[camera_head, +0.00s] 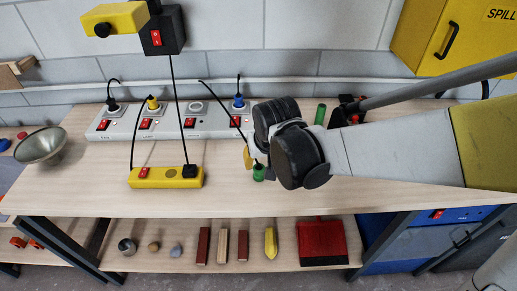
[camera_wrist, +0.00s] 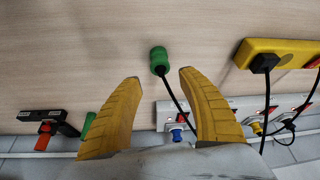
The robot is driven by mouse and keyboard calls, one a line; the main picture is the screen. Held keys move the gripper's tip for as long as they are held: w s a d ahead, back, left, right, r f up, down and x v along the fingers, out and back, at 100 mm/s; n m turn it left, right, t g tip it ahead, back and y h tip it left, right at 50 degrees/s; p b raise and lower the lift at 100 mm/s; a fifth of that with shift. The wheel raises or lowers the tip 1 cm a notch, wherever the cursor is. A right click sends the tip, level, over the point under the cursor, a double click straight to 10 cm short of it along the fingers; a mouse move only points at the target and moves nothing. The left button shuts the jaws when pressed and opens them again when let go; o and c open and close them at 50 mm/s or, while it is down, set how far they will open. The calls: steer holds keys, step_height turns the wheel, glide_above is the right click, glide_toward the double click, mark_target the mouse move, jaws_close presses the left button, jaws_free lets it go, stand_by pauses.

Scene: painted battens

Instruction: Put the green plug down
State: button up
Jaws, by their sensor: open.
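The green plug (camera_head: 258,173) is on the wooden bench top, near the front edge, just below my gripper (camera_head: 252,163). In the wrist view the green plug (camera_wrist: 159,59) shows between and slightly beyond the fingertips, with a gap on each side. A black cord runs from it back between the fingers. My gripper (camera_wrist: 158,76) is open, its two yellow fingers apart and holding nothing. In the head view my wrist hides most of the fingers.
A white power strip (camera_head: 170,122) with several switches stands along the wall, with black, yellow and blue plugs in it. A yellow strip (camera_head: 150,178) lies left of the green plug. A green cylinder (camera_head: 320,114) stands behind my wrist. A metal bowl (camera_head: 40,147) is far left.

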steer(key=s+d+r+m+t, duration=0.1)
steer(key=s+d+r, duration=0.4)
steer(key=s+d, duration=0.2)
steer(key=s+d+r+m+t+p, duration=0.1)
steer(key=s+d+r, duration=0.4)
steer(key=s+d, duration=0.2)
steer(key=shift+s+d+r+h, duration=0.15)
steer(key=shift+s+d+h, duration=0.15)
steer(key=shift+d+h, duration=0.15)
